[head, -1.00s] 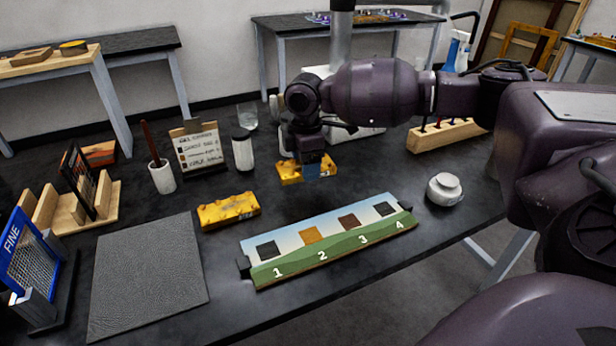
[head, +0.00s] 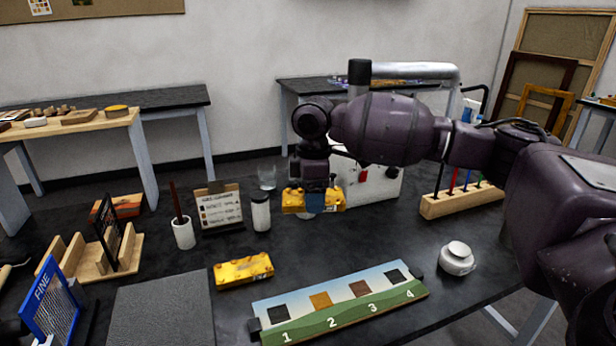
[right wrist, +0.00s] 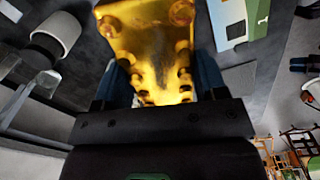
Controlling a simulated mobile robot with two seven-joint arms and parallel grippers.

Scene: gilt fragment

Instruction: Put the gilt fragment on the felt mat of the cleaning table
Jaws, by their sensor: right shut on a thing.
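My right gripper (head: 315,201) is shut on a gilt fragment (head: 296,197), a yellow-gold block, and holds it above the table. In the right wrist view the fragment (right wrist: 148,40) sits between the two jaws, its shiny gold face toward the camera. A second, similar yellow-gold block (head: 244,270) lies on the dark table (head: 380,235), left of the painted panel. A flat grey mat (head: 163,310) lies at the lower left, cut off by the bottom edge.
A numbered painted panel (head: 340,312) lies at front centre. A blue FINE screen (head: 50,298) and wooden rack (head: 95,255) stand left. A brush cup (head: 184,233), label stand (head: 220,207) and white cylinder (head: 260,212) stand behind. A round white pot (head: 457,258) is right.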

